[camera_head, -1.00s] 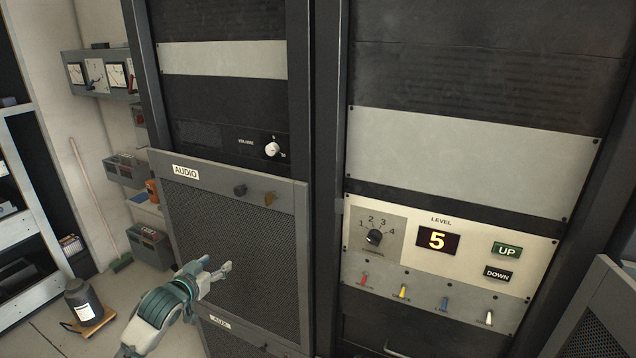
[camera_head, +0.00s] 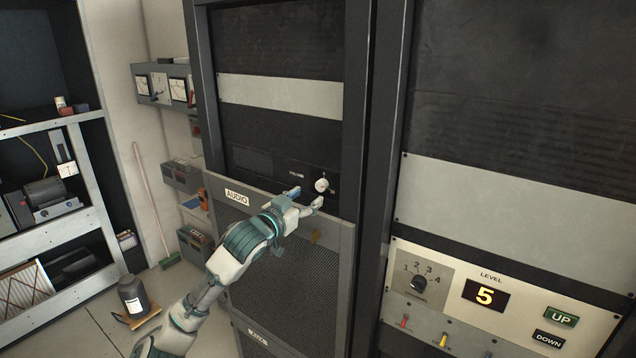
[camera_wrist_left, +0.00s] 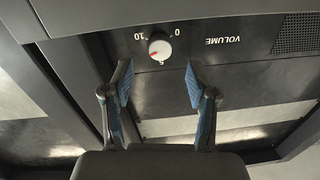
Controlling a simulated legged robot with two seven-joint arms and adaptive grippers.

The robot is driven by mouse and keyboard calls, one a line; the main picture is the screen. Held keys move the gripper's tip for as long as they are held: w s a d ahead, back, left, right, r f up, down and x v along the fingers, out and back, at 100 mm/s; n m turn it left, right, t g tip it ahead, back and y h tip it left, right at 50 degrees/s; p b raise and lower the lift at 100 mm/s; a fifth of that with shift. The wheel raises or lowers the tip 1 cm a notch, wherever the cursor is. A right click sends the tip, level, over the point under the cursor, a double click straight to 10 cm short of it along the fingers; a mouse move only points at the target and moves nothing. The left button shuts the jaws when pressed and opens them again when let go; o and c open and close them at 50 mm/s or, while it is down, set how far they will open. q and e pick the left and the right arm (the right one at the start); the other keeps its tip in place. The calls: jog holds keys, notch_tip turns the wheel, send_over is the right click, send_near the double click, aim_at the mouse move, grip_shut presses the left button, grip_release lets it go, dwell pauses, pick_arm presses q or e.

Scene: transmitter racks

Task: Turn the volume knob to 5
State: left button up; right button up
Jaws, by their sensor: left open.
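The white volume knob (camera_head: 321,185) sits on the dark panel above the AUDIO door. In the left wrist view the knob (camera_wrist_left: 160,47) appears upside down, with a red pointer mark and the labels 0, 5 and 10 around it. The pointer looks to lie between 5 and 10; its exact reading is too small to tell. My left gripper (camera_head: 307,197) is open and empty, just below and left of the knob. In the left wrist view its blue fingers (camera_wrist_left: 159,82) stand apart, with the knob beyond the gap between them. My right gripper is not in view.
The AUDIO door (camera_head: 290,265) lies below the knob. The rack at right has a channel dial (camera_head: 419,283), a LEVEL display (camera_head: 485,293) showing 5, and UP (camera_head: 561,317) and DOWN (camera_head: 548,340) buttons. Shelves (camera_head: 50,240) stand at far left.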

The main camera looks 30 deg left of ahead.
aim_at(319, 187)
pick_arm(q)
jog(key=w+p, duration=0.1)
jog(key=w, duration=0.3)
jog(key=shift+w+r, duration=0.1)
jog(key=shift+w, duration=0.2)
jog(key=shift+w+p, duration=0.3)
jog(key=shift+w, duration=0.35)
grip_shut()
